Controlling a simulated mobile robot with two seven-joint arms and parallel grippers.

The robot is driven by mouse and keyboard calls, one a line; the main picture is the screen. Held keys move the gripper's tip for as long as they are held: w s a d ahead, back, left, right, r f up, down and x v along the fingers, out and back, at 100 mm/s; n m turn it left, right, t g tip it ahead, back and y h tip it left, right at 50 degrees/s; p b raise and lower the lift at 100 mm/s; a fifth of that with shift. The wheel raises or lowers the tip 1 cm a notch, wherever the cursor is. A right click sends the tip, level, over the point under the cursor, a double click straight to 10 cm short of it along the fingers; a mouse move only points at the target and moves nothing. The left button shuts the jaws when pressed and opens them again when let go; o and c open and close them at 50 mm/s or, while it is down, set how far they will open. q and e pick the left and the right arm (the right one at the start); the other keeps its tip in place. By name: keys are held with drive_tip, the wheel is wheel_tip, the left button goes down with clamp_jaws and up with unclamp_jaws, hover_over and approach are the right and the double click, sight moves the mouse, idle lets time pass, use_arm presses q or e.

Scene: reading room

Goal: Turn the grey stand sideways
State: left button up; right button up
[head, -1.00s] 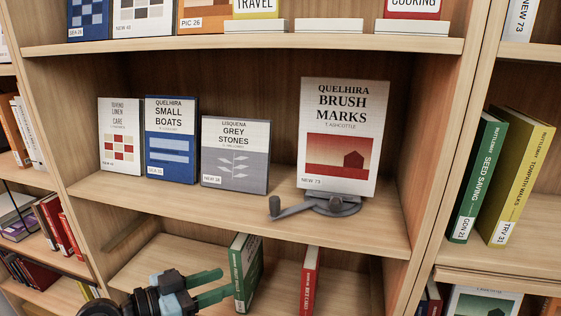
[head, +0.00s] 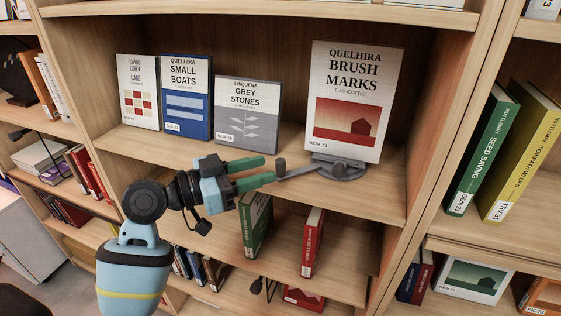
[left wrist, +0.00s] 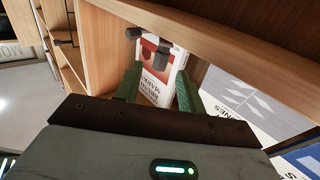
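The grey stand (head: 345,171) sits on the middle shelf under the upright book "Brush Marks" (head: 343,120), which faces out. Its lever reaches left and ends in an upright grey knob (head: 281,168). My left gripper (head: 268,169) is open and empty, with its green fingertips just left of the knob and apart from it as far as I can tell. In the left wrist view the fingers (left wrist: 158,85) are spread; dark grey parts of the stand (left wrist: 163,54) show beyond them, in front of the book. My right gripper is not in view.
Left of the stand, three books stand face out: "Grey Stones" (head: 247,112), "Small Boats" (head: 186,95) and a white one (head: 138,90). The lower shelf holds a green book (head: 256,222) and a red book (head: 312,240). The shelf front between is bare.

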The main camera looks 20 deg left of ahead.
sight(280, 160)
use_arm(q)
drive_tip(key=shift+p+x, duration=0.35)
drive_tip(key=shift+x, duration=2.25)
drive_tip(key=shift+c, duration=0.5)
clamp_jaws()
